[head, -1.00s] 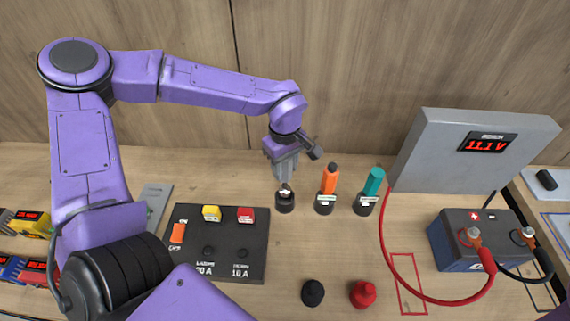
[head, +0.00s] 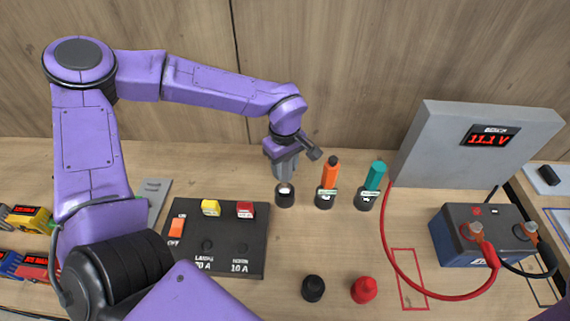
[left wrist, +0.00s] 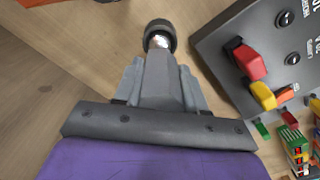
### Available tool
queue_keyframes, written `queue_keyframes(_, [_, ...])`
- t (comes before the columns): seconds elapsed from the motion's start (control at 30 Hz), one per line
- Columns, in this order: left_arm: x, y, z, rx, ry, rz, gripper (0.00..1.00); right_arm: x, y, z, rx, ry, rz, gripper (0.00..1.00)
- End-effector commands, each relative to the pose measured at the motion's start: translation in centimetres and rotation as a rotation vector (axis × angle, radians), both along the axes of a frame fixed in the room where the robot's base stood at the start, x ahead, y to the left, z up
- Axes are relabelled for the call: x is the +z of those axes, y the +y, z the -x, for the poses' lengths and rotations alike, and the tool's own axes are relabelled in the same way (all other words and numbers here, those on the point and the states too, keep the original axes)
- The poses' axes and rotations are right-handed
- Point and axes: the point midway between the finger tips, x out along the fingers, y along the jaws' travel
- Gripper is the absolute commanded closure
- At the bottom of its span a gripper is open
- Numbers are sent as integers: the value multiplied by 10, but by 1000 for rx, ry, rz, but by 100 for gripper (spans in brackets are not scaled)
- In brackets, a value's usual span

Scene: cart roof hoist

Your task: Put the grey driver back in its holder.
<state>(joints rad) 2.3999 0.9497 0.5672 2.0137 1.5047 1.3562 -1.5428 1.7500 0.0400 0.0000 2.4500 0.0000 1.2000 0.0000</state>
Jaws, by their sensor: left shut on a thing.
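My left gripper (head: 284,172) is shut and points down just above the leftmost black holder (head: 285,198). The grey driver (left wrist: 160,75) appears to be the grey piece between its fingers in the left wrist view; in the head view the fingers mostly hide it. The holder also shows in the left wrist view (left wrist: 160,26), with a bright metallic spot at its mouth, in line with the fingers. I cannot tell how far the driver's shaft is inside. My right gripper is not in view.
An orange driver (head: 330,174) and a teal driver (head: 375,177) stand in holders just right. A black switch panel (head: 225,262) lies to the left. A black cap (head: 313,289) and a red cap (head: 364,290) stand in front. A grey meter box (head: 440,150) and battery (head: 455,245) are right.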

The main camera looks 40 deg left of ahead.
Motion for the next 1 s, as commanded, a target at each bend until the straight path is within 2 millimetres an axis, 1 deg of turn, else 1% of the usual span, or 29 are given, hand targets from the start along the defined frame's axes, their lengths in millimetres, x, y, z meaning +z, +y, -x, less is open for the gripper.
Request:
queue_keyframes(0.83, [-22, 0, 0, 0, 0, 0, 100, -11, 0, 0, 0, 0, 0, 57])
queue_keyframes(0.87, [-22, 0, 0, 0, 0, 0, 56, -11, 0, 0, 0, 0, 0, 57])
queue_keyframes(0.9, [-21, 0, 0, 0, -1, -1, 43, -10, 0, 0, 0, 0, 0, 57])
queue_keyframes(0.93, [-21, 0, 0, 0, 0, -1, 34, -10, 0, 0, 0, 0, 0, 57])
queue_keyframes(0.97, [-21, 0, 0, 0, 0, 0, 30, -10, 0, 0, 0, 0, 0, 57])
queue_keyframes(1.0, [-21, 0, 0, 0, 0, 0, 30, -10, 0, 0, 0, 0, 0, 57])
